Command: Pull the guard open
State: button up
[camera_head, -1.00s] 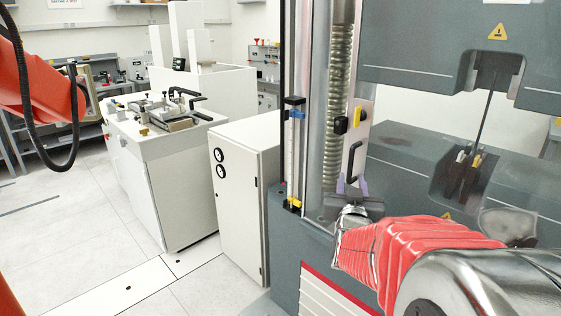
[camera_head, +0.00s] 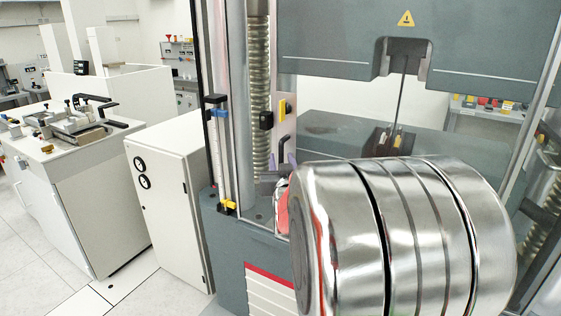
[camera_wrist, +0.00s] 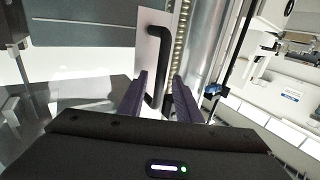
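The guard's pale handle plate (camera_wrist: 150,42) carries a black bar handle (camera_wrist: 158,40), upright and slightly tilted in the wrist view. In the head view the handle (camera_head: 284,148) is at the machine's left column, partly hidden by my arm. My gripper (camera_wrist: 159,76) is open, its two dark purple fingers on either side of the handle's lower part in the picture. I cannot tell whether the fingers reach around the bar or stop short of it. In the head view the gripper (camera_head: 286,160) shows only as small purple tips. The clear guard panel itself is hard to make out.
The grey testing machine (camera_head: 350,50) fills the right side of the head view. A white cabinet (camera_head: 165,195) with two round gauges stands left of it. A white bench (camera_head: 85,190) with fixtures is farther left. Light floor (camera_head: 35,270) is open at lower left.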

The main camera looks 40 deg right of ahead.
jog(key=shift+c, duration=0.5)
grip_shut()
jog(key=shift+s, duration=0.2)
